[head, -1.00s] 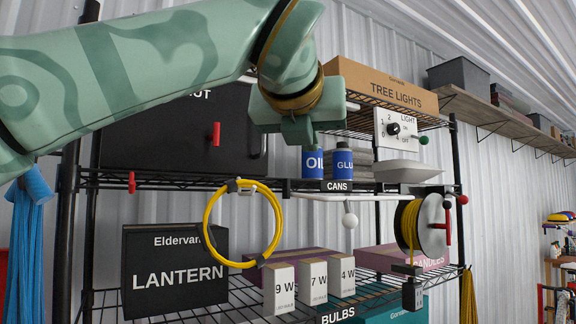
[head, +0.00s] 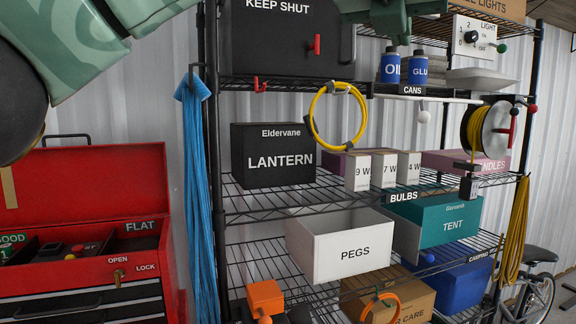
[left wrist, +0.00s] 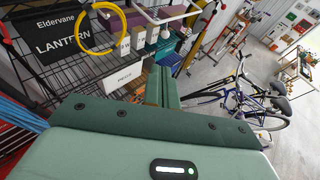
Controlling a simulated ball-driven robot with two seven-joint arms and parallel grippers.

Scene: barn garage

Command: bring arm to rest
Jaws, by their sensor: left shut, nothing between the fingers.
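My left arm (head: 75,35) is pale green with darker patterns and crosses the upper left of the head view. My left gripper (head: 391,20) shows at the top edge, in front of the shelf rack and above the blue cans; most of it is cut off. In the left wrist view its fingers (left wrist: 161,88) are together with nothing between them. They stand in front of the rack, apart from the things on it as far as I can tell. My right gripper is in neither view.
The wire rack holds a black lantern box (head: 272,160), a coiled yellow cord (head: 316,105), a white PEGS bin (head: 345,252) and a teal TENT box (head: 448,226). A red tool chest (head: 105,190) stands at left. Bicycles (left wrist: 238,98) stand on open floor at right.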

